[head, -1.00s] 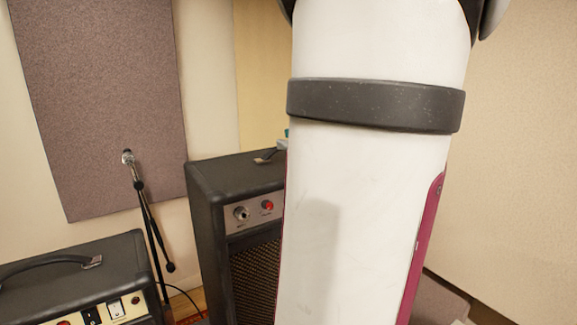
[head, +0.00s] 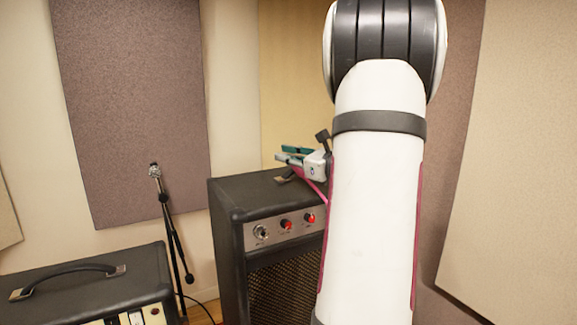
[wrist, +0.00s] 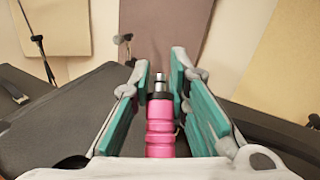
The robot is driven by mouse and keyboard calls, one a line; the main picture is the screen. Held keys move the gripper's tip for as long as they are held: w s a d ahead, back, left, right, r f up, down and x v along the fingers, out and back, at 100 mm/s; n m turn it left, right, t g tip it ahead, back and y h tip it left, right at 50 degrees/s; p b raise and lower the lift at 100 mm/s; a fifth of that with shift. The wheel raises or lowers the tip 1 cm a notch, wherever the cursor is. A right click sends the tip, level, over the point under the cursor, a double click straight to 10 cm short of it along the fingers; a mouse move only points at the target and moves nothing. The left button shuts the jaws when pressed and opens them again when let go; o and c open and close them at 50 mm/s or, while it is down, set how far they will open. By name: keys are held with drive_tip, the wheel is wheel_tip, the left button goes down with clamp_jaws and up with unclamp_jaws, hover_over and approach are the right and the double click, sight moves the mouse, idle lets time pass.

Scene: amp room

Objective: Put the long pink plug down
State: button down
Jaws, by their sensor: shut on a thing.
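The long pink plug (wrist: 160,130) has a ribbed pink body and a black and metal tip. In the wrist view it lies between the teal pads of my gripper (wrist: 158,70), its tip pointing away from the wrist. My gripper is shut on it. In the head view my gripper (head: 286,156) is over or near the top of the tall black amp (head: 245,190). My arm partly hides that spot, and I cannot tell whether the plug touches the amp.
A lower black amp (head: 95,280) with a handle stands at the left. A microphone stand (head: 172,235) is between the amps, by the wall. Acoustic panels (head: 130,110) line the walls. The tall amp has a handle on its top.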

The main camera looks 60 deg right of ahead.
sight(288, 186)
drive_tip(key=shift+s+f, duration=0.1)
drive_tip(key=shift+f, duration=1.3)
drive_tip(key=shift+f, duration=0.15)
drive_tip(key=c, duration=1.5)
unclamp_jaws()
drive_tip(key=shift+c, duration=0.2)
